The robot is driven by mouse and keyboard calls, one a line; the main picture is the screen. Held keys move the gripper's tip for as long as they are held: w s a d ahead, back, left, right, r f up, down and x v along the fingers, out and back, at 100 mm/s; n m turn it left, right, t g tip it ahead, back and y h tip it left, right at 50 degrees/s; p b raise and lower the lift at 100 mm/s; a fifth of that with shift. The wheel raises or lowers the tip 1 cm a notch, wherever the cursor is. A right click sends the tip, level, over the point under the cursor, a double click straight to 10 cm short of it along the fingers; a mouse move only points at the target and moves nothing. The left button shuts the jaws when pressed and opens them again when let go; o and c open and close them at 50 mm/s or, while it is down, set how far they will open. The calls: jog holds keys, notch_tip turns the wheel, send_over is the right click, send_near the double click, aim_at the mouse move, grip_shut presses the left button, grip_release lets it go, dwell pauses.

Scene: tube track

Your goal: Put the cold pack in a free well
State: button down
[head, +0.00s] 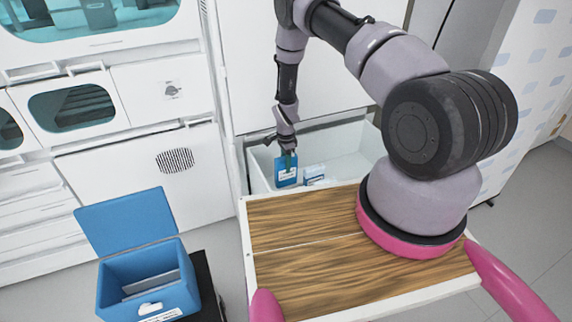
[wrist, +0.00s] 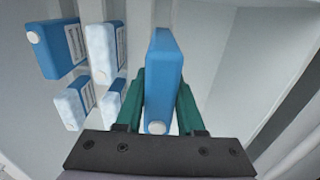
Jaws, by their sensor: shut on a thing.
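A blue cold pack (wrist: 164,62) with a white cap is between the green fingers of my gripper (wrist: 160,105), which is shut on it. In the head view the held pack (head: 286,172) is upright, with a white label, at the left part of the open white drawer. My gripper (head: 288,158) points down onto its top. A blue box (head: 118,296) with its lid open stands at the lower left; pale dividers or panels show inside, but its wells are not clearly visible. I cannot tell whether the held pack touches the drawer floor.
Several other packs share the drawer (head: 345,147): a blue one (wrist: 55,48) and frosty white ones (wrist: 103,52), left of the held pack in the wrist view. A wood-topped surface (head: 300,275) lies in front of the drawer. White cabinets (head: 150,165) stand behind the blue box.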

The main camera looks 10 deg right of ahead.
aim_at(286, 181)
jog(key=shift+f, duration=0.15)
jog(key=shift+f, duration=1.55)
jog(key=shift+f, duration=0.1)
jog(key=shift+f, duration=1.15)
jog(key=shift+f, duration=0.1)
jog(key=shift+f, duration=1.3)
jog(key=shift+f, duration=0.15)
jog(key=shift+f, duration=0.25)
jog(key=shift+c, duration=2.2)
grip_release()
